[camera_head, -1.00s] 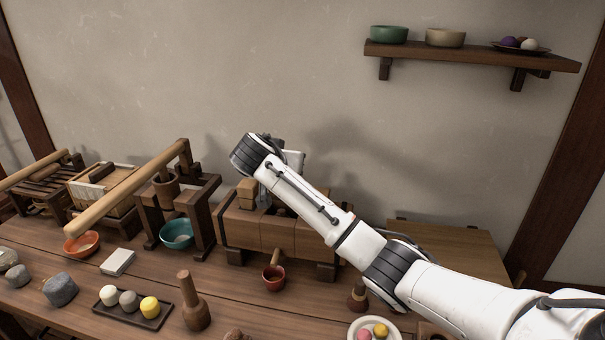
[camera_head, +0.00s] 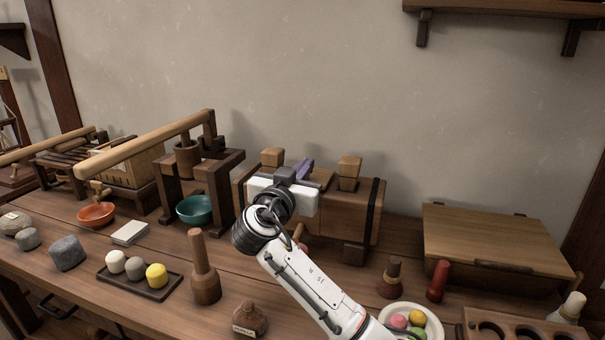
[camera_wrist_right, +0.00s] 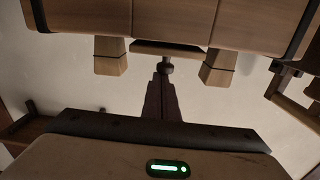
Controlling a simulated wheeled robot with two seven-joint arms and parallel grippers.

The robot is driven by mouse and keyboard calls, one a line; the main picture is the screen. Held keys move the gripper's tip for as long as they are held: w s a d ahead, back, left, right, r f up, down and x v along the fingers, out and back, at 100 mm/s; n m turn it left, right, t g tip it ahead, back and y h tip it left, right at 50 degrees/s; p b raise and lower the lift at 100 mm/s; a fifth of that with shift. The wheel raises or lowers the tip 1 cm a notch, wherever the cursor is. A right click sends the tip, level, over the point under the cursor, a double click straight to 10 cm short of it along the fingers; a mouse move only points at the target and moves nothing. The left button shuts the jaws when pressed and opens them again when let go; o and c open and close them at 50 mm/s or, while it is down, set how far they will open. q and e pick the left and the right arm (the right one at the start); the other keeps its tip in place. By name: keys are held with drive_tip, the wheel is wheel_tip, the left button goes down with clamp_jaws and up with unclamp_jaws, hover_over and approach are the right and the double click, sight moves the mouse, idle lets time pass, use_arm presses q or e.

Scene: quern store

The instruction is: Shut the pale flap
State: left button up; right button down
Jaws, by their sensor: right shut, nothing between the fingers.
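I cannot pick out a pale flap for certain. The palest hinged-looking panel is the light wooden lid (camera_head: 490,240) of a low box at the right; it lies flat in the head view. My right gripper (camera_head: 303,168) is over the middle of the wooden wedge press, between its two upright blocks. The press (camera_head: 345,210) is partly hidden by my arm. In the wrist view my right gripper (camera_wrist_right: 163,88) is shut and empty, its dark fingers pointing at a small round knob (camera_wrist_right: 166,68) beside a dark-edged board (camera_wrist_right: 167,48). I cannot tell whether they touch. My left gripper is out of view.
Left of the press stand a teal bowl (camera_head: 195,210), a lever press (camera_head: 202,165) and an orange bowl (camera_head: 97,214). A wall shelf (camera_head: 490,6) hangs above right.

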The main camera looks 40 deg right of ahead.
drive_tip(key=shift+s+a+f+b, duration=0.15)
drive_tip(key=shift+a+f+b, duration=0.1)
drive_tip(key=shift+f+b, duration=0.45)
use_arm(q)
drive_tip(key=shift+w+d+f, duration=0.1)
use_arm(e)
drive_tip(key=shift+a+f, duration=0.1)
drive_tip(key=shift+f, duration=0.3)
drive_tip(key=shift+a+f, duration=0.1)
wheel_tip(320, 180, up, 5)
drive_tip(key=p, duration=0.2)
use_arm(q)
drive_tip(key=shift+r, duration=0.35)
use_arm(e)
drive_tip(key=s+a+f, duration=0.3)
drive_tip(key=s+a, duration=0.2)
drive_tip(key=a, duration=0.2)
drive_tip(key=shift+s+a, duration=0.25)
drive_tip(key=shift+s, duration=0.05)
